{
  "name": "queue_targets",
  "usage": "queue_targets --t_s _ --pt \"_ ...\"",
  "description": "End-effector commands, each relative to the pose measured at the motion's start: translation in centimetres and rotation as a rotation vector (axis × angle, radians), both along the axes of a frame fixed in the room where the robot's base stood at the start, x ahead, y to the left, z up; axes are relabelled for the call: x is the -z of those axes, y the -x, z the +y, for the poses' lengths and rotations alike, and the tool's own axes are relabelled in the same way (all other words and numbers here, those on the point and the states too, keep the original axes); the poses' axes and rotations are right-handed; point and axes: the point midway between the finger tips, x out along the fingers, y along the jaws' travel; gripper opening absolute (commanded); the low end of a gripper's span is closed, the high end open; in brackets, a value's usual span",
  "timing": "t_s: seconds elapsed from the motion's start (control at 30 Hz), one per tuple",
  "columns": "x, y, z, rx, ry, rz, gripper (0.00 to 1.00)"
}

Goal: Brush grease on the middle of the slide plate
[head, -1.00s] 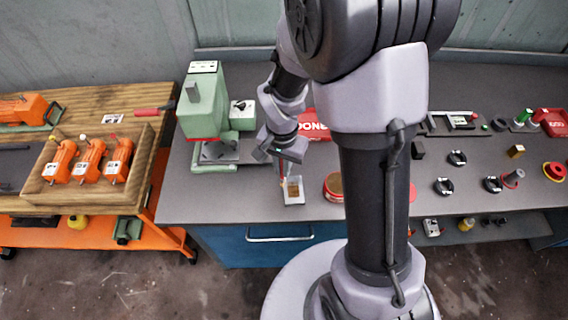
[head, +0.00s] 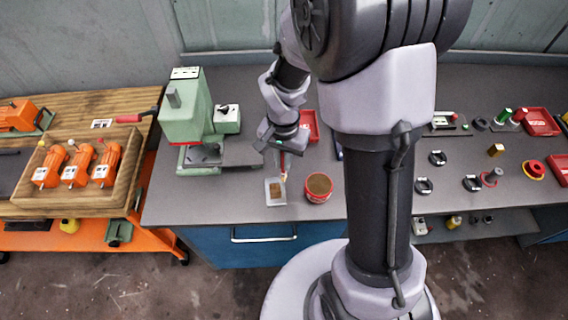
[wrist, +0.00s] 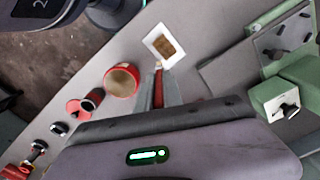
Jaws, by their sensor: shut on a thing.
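The slide plate (head: 269,198) is a small white plate lying on the grey bench, with a brown patch on its middle. The wrist view shows the plate (wrist: 151,41) and patch just past my fingertips. My gripper (head: 283,152) is shut on a brush with a red handle (head: 283,167); the handle also shows between the fingers in the wrist view (wrist: 158,84). The brush hangs at the plate's upper right in the head view. Its tip is too small to tell whether it touches. An open red tin (head: 319,194) with brown contents stands right of the plate.
A green press (head: 190,115) stands at the bench's left. A wooden tray (head: 75,205) with orange units is on the table further left. Black rings and small parts, including a red tray (head: 541,122), lie on the right. My arm hides the bench middle.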

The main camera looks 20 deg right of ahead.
Motion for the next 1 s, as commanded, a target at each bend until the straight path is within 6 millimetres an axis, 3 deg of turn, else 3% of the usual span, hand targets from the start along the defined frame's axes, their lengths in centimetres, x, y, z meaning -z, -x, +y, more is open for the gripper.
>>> queue_targets --t_s 0.5,1.0 --pt "-4.8 -0.8 -0.3 -0.003 0.000 -0.001 0.00" --pt "-4.9 -0.9 -0.4 -0.003 0.000 0.000 0.00"
